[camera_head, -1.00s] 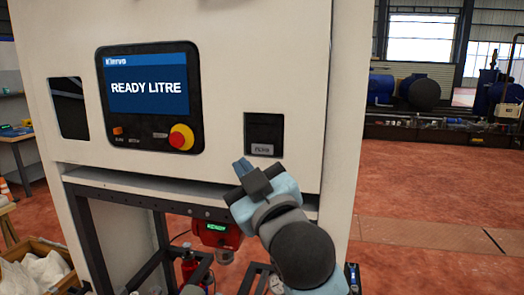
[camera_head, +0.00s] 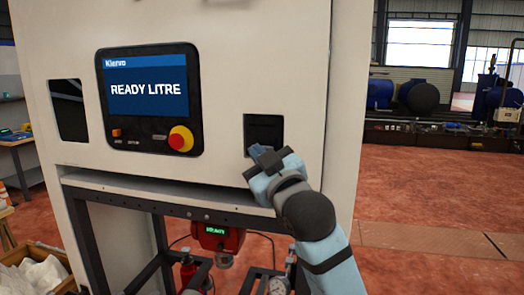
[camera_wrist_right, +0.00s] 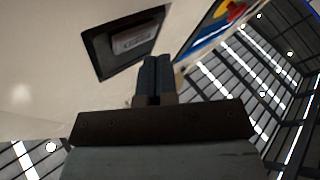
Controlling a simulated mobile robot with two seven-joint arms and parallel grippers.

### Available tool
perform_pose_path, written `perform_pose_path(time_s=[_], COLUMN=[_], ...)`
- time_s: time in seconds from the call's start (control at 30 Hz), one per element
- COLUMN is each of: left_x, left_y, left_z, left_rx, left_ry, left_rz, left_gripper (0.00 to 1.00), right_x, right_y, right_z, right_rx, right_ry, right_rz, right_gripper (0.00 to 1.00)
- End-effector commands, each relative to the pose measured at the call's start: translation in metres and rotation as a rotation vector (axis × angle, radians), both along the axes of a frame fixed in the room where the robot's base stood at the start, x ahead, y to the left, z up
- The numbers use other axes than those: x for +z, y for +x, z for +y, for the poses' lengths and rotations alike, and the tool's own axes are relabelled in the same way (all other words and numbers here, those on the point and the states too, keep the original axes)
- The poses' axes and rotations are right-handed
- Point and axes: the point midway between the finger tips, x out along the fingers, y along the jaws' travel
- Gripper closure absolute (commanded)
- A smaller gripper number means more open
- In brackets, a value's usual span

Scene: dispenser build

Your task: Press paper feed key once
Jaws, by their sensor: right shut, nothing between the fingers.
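The dark printer panel (camera_head: 264,128) is set in the white cabinet front, right of the screen. In the head view my right gripper (camera_head: 257,151) is in front of the panel's lower edge and hides the grey paper feed key there. In the right wrist view the key (camera_wrist_right: 133,42) shows as a light grey bar with unreadable lettering in the panel (camera_wrist_right: 101,48). My right gripper's fingers (camera_wrist_right: 157,62) are shut, empty, and point toward the panel's edge near the key. I cannot tell whether they touch it. My left gripper is not in view.
The screen (camera_head: 148,88) reads "READY LITRE". A red stop button (camera_head: 181,139) sits below its right side. A ledge (camera_head: 170,190) runs under the cabinet front, with a red device (camera_head: 218,236) below. Open floor (camera_head: 430,200) lies to the right.

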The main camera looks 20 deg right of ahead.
Motion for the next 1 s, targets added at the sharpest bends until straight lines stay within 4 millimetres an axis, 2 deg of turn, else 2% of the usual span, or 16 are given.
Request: perform_pose_path(time_s=[0.33, 1.0], left_x=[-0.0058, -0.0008], left_y=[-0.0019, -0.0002], left_z=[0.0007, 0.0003], left_rx=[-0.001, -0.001], left_ry=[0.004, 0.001], left_rz=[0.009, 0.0], left_gripper=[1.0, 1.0], right_x=[-0.0003, -0.0004], right_y=[0.0003, 0.0002], right_z=[-0.0001, -0.0001], right_rx=[0.0, 0.0], right_ry=[0.0, 0.0], right_rz=[0.0, 0.0], right_gripper=[1.0, 1.0])
